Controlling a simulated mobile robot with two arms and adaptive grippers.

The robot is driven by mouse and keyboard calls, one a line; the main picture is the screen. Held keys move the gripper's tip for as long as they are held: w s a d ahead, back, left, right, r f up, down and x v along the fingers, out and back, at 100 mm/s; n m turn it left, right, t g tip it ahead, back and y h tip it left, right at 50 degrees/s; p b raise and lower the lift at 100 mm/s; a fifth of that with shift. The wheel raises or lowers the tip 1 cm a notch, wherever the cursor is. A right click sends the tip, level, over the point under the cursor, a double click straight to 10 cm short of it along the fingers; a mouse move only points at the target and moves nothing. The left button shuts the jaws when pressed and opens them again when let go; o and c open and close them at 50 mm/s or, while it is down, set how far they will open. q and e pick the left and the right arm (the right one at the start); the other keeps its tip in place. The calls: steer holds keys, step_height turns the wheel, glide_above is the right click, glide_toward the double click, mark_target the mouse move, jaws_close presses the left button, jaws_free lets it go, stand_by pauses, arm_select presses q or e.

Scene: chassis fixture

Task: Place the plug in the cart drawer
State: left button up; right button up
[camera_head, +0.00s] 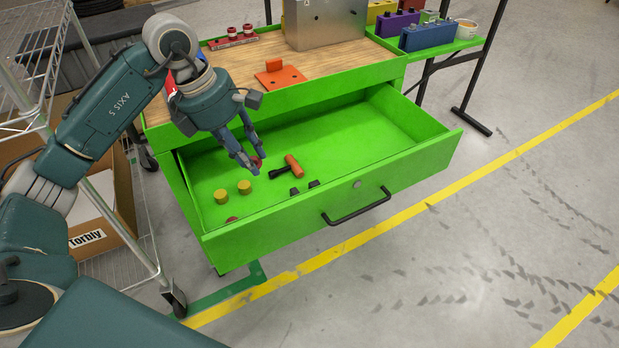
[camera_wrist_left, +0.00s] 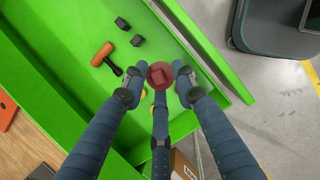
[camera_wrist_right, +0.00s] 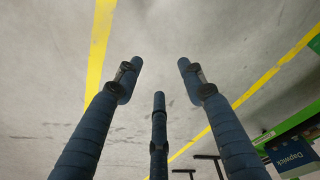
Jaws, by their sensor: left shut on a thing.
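A red plug shows between the fingertips of my left gripper (camera_head: 250,158), which is shut on it. In the left wrist view the plug (camera_wrist_left: 160,75) has a round red face with a square raised middle. The gripper hangs over the left part of the open green cart drawer (camera_head: 420,165); the plug is partly hidden by the fingers in the head view. I cannot tell exactly how far it is above the drawer floor. My right gripper (camera_wrist_right: 160,75) is open and empty over the grey floor in the right wrist view, and is not in the head view.
The drawer holds yellow plugs (camera_head: 244,187), an orange-handled tool (camera_head: 293,165), small black pieces (camera_head: 313,184) and a partly hidden red piece (camera_head: 232,219). Its right side is clear. The wooden cart top (camera_head: 340,58) carries a metal box (camera_head: 325,22). A wire rack stands left.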

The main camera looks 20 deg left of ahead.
arm_select(q)
steer(key=w+a+n+b, duration=0.1)
steer(key=a+n+b, duration=0.1)
steer(key=n, duration=0.1)
steer(key=b, duration=0.3)
glide_above(254, 208)
steer(key=s+d, duration=0.2)
steer(key=s, duration=0.1)
steer(key=shift+n+t+y, duration=0.4)
steer(key=f, duration=1.5)
steer(key=shift+w, duration=0.25)
step_height(254, 208, down, 4)
steer(key=shift+f, duration=0.45)
arm_select(e)
step_height(254, 208, up, 14)
steer(key=w+t, duration=0.1)
steer(key=shift+w+r, duration=0.25)
steer(key=shift+w, duration=0.15)
arm_select(q)
steer(key=shift+f+b, duration=0.15)
steer(key=shift+b, duration=0.2)
steer(key=o, duration=0.5)
arm_select(e)
steer(key=shift+r, duration=0.2)
